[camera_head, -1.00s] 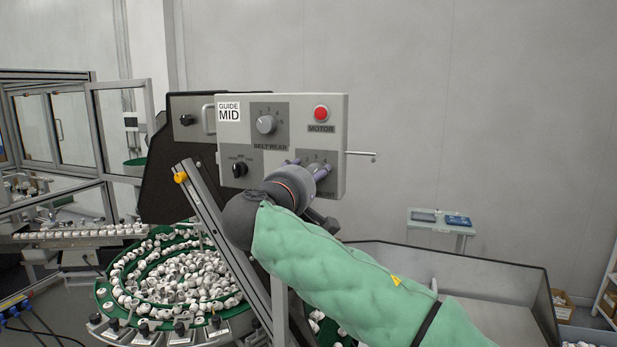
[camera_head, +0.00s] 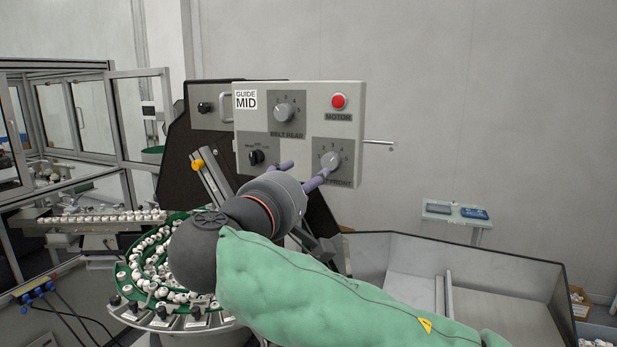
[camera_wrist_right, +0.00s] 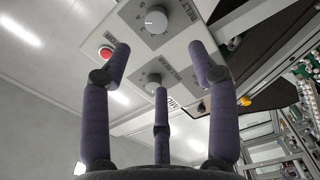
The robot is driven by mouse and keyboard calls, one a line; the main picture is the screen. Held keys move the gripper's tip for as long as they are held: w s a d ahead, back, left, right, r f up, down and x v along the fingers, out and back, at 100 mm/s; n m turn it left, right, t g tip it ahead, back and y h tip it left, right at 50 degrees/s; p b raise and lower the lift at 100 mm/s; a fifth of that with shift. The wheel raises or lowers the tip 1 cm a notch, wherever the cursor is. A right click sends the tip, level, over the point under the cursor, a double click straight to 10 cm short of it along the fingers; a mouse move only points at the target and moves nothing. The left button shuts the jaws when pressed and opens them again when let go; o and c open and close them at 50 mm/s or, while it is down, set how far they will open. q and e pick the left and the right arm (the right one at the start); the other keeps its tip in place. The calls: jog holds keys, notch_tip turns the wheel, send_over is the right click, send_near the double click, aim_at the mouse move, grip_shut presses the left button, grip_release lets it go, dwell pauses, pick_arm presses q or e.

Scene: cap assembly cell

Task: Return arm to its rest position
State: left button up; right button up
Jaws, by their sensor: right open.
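My right gripper (camera_head: 305,174) is open and empty in front of the control panel (camera_head: 300,122). Its purple fingers are spread, with one fingertip just below and left of the belt front knob (camera_head: 330,160) in the head view; I cannot tell whether they touch. My left gripper is not in view.
The panel has a red motor button (camera_head: 339,101), a small black selector (camera_head: 256,157) and a rod sticking out right. A green bowl feeder (camera_head: 150,265) with white caps stands lower left. A grey hopper (camera_head: 500,290) stands lower right. The wall behind is bare.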

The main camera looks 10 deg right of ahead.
dwell(0.3)
jog(key=w+a+f+n+g+y, duration=0.2)
jog(key=w+f, duration=0.2)
jog(key=f, duration=0.7)
jog(key=w+a+f+n+g+y, duration=0.1)
jog(key=w+a+f+n+y, duration=0.3)
jog(key=f, duration=0.7)
notch_tip(320, 180, down, 28)
jog(key=s+m+g+y, duration=0.2)
jog(key=g, duration=0.4)
jog(key=s+f+m+g+y, duration=0.2)
jog(key=s+f, duration=0.3)
jog(key=f, duration=0.3)
jog(key=s+d+f+m+g+y, duration=0.1)
jog(key=s+f+m+g, duration=0.1)
jog(key=s+f, duration=0.35)
jog(key=s+f+m+g+y, duration=0.1)
jog(key=s+f+m+y, duration=0.15)
jog(key=f, duration=0.65)
jog(key=s+d+f+m, duration=0.2)
jog(key=s+f+m, duration=0.3)
jog(key=s, duration=0.2)
jog(key=s+d+f+m, duration=0.2)
jog(key=s+f+m, duration=0.3)
jog(key=s, duration=0.3)
jog(key=shift+s+d+f+g, duration=0.15)
jog(key=shift+d+f+g, duration=0.15)
jog(key=shift+f, duration=0.1)
